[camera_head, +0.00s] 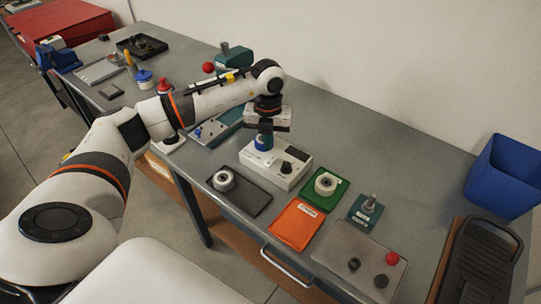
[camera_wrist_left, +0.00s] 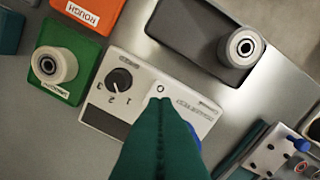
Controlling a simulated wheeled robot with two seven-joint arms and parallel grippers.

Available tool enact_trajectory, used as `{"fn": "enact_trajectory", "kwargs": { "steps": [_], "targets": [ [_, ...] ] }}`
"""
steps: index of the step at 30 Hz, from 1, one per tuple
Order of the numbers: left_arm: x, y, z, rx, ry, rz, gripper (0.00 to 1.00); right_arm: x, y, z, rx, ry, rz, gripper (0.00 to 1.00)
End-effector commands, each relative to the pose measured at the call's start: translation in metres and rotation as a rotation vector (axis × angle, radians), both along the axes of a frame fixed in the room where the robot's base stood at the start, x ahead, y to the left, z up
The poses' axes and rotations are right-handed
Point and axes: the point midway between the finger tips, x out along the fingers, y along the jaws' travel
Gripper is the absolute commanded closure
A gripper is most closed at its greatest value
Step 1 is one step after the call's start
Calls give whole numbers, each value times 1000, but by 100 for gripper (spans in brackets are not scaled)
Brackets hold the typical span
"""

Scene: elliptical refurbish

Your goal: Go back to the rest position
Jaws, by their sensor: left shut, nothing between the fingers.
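My left arm reaches in from the left over the grey workbench (camera_head: 330,118). My left gripper (camera_head: 264,141) points down just above a white tester box with a black dial (camera_head: 287,168). The left wrist view shows its green fingers (camera_wrist_left: 160,120) shut together with nothing between them, in front of the white box (camera_wrist_left: 128,75). The fingers hide part of the box and a blue part behind them. Whether the fingertips touch the box, I cannot tell. My right gripper is not in view.
A white roller sits on the dark tray (camera_head: 249,200), another on the green tray (camera_head: 336,202). An orange tray (camera_head: 297,225), a teal block with a post (camera_head: 366,211) and a grey tray (camera_head: 347,251) stand nearby. A blue bin (camera_head: 502,178) is at the right.

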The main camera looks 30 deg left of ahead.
Motion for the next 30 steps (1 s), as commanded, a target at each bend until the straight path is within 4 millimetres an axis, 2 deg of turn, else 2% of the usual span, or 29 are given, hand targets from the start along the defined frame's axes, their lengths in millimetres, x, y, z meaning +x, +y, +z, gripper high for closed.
{"fn": "enact_trajectory", "kwargs": {
  "steps": [3,17,20,23,26,27,30],
  "targets": [
    [0,0,7,0,-1,0,100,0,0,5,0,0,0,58],
    [0,0,6,0,0,0,100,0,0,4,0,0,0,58],
    [0,-10,3,-30,-7,-17,100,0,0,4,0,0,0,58],
    [-1,-45,-7,-148,-35,-75,100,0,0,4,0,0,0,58],
    [-7,-107,-14,-370,-95,-158,100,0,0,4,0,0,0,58],
    [-11,-137,-13,-486,-127,-186,100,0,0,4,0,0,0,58],
    [-25,-211,5,-808,-222,-216,100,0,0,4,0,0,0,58]
  ]
}}
